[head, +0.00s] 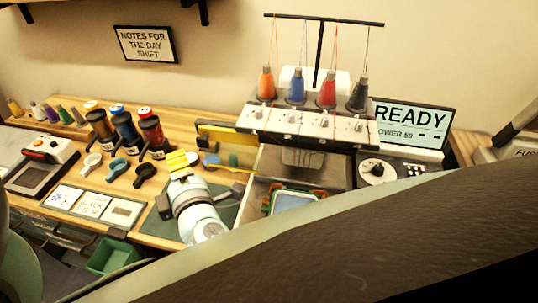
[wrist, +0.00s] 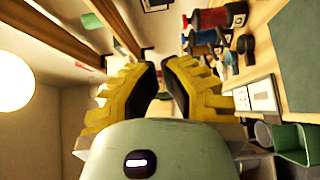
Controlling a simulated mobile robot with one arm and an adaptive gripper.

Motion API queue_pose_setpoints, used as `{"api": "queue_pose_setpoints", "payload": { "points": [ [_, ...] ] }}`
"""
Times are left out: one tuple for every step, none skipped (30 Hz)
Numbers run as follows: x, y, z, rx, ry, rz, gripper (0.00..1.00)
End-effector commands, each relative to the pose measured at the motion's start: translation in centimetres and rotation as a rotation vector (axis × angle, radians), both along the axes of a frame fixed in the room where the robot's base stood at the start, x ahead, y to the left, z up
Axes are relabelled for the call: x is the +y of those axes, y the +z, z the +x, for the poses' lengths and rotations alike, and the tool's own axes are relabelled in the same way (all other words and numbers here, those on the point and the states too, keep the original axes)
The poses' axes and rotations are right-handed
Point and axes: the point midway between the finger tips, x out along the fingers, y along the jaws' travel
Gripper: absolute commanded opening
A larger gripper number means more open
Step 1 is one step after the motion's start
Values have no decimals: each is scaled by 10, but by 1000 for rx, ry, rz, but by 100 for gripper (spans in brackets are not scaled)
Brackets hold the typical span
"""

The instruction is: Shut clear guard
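The clear guard (head: 230,148) is a see-through panel with a yellow edge strip. It stands swung out to the left of the multi-needle embroidery machine (head: 307,125), so the machine's front is uncovered. My gripper (head: 178,158) has yellow ribbed fingers and is over the table, left of the guard and apart from it. In the wrist view my gripper (wrist: 160,68) has its fingertips close together with nothing seen between them. The guard cannot be made out in the wrist view.
Thread spools (head: 124,130) and small scoop-like holders (head: 118,168) stand left of my gripper. A green hoop (head: 292,202) sits under the machine. A READY screen (head: 412,122) is at right. A green bin (head: 113,257) is at the table's front; it also shows in the wrist view (wrist: 292,142).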

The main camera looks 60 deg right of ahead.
Motion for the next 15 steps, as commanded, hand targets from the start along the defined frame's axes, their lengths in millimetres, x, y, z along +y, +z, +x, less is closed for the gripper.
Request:
{"api": "queue_pose_setpoints", "payload": {
  "points": [
    [-2, 2, 8, -2, 8, -2, 0],
    [-3, 2, 12, -3, 8, -1, 0],
    [-8, 3, 16, -3, 6, -3, 0],
    [-10, 3, 20, -3, 6, -2, 0],
    [-11, 2, 24, -3, 7, -1, 0],
    [-13, 2, 29, -1, 8, 0, 0],
    [-15, 2, 33, -2, 9, 2, 0],
    [-18, 3, 38, -4, 8, 1, 0],
    [-22, 5, 44, -6, 8, -2, 0],
    [-24, 4, 48, -5, 8, -2, 0],
    [-26, 4, 53, -4, 8, 1, 0],
    [-29, 3, 57, -3, 6, 3, 0],
    [-31, 3, 60, -3, 5, 1, 0],
    [-34, 4, 63, -3, 4, -1, 0],
    [-36, 4, 68, -5, 5, -1, 0]
  ]
}}
